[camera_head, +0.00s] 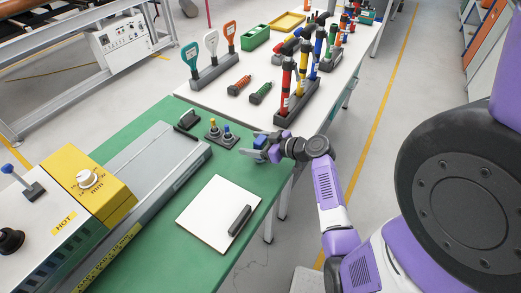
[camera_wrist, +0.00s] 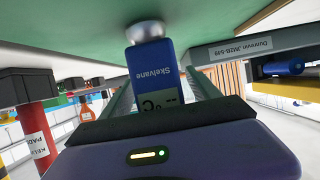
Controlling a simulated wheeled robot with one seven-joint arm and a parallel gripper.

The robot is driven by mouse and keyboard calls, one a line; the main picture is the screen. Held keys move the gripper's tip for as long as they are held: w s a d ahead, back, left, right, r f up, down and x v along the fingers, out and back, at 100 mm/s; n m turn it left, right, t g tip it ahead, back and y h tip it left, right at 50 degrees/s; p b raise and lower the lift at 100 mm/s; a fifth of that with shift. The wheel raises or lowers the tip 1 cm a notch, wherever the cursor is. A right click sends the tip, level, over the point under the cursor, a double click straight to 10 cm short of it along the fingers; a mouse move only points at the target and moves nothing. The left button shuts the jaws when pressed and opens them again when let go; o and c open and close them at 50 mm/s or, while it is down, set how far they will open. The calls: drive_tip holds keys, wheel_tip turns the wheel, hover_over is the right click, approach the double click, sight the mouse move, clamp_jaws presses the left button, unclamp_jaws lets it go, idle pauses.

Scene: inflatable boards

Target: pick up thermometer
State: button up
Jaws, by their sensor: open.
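The thermometer is a blue block with a grey display reading "°C" and the label "Skelvane" (camera_wrist: 151,66). In the wrist view, which appears upside down, its round metal end (camera_wrist: 145,31) is against or very near the green table surface. My gripper (camera_wrist: 160,92) is open, with the thermometer's body between its two fingers; contact is not clear. In the head view, my gripper (camera_head: 265,146) is low over the green table's right edge, and a small blue part of the thermometer (camera_head: 260,142) shows there. The rest is hidden by the gripper.
A white pad (camera_head: 207,222) with a dark bar (camera_head: 240,220) lies in front. A dark rack (camera_head: 297,107) with upright coloured tools stands behind. Green table between is clear.

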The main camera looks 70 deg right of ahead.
clamp_jaws()
idle(0.3)
